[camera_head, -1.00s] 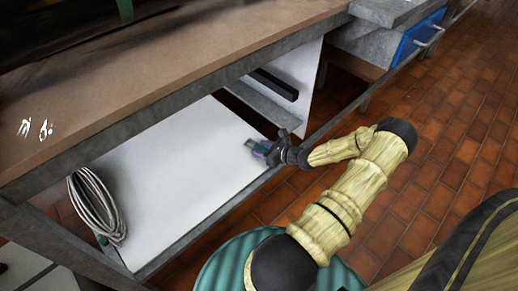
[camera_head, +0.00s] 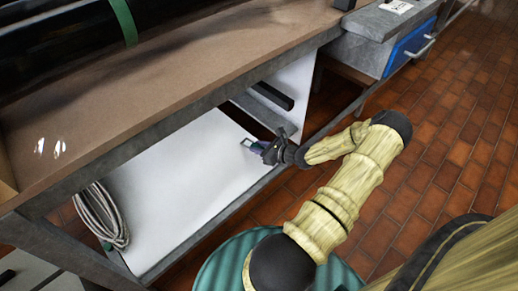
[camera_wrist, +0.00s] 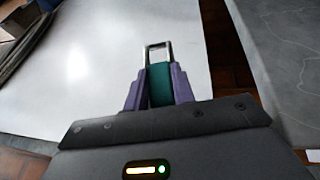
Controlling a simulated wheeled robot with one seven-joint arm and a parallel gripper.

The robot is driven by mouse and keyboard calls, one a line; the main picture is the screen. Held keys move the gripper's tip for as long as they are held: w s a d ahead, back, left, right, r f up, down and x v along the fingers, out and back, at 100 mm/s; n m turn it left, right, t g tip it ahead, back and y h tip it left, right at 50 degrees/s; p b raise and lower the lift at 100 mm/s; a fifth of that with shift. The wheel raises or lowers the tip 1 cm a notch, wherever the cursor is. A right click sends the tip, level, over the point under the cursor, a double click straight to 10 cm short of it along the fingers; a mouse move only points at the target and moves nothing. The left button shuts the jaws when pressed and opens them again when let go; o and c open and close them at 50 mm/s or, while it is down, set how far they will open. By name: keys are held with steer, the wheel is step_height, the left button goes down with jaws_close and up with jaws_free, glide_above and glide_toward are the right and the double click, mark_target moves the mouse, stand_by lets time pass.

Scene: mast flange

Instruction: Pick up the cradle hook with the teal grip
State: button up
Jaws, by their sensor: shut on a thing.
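The cradle hook's teal grip (camera_wrist: 160,86) stands between the two purple fingers of my gripper (camera_wrist: 159,88) in the wrist view. The fingers are shut on it from both sides. A bare metal loop (camera_wrist: 158,46) sticks out beyond the fingertips over the white shelf. The near end of the grip is hidden by the gripper. I cannot tell whether the hook touches the shelf.
A coiled cable (camera_head: 98,214) lies at the shelf's left end. The brown bench top (camera_head: 150,90) overhangs the shelf above my gripper. A black bar (camera_head: 270,88) sits on the grey ledge behind, beside an upright white panel. The shelf's middle is clear.

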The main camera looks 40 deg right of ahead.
step_height(320, 180, up, 3)
steer(key=shift+f+p, duration=0.1)
steer(key=shift+p, duration=0.45)
steer(key=a+p, duration=0.2)
steer(key=a, duration=0.4)
steer(key=s+a+p, duration=0.1)
steer(key=a+p, duration=0.2)
steer(key=a, duration=0.4)
steer(key=a+p, duration=0.2)
steer(key=a, duration=0.4)
steer(key=shift+s+a+f, duration=0.25)
steer(key=shift+a+f, duration=0.05)
steer(key=shift+f, duration=0.05)
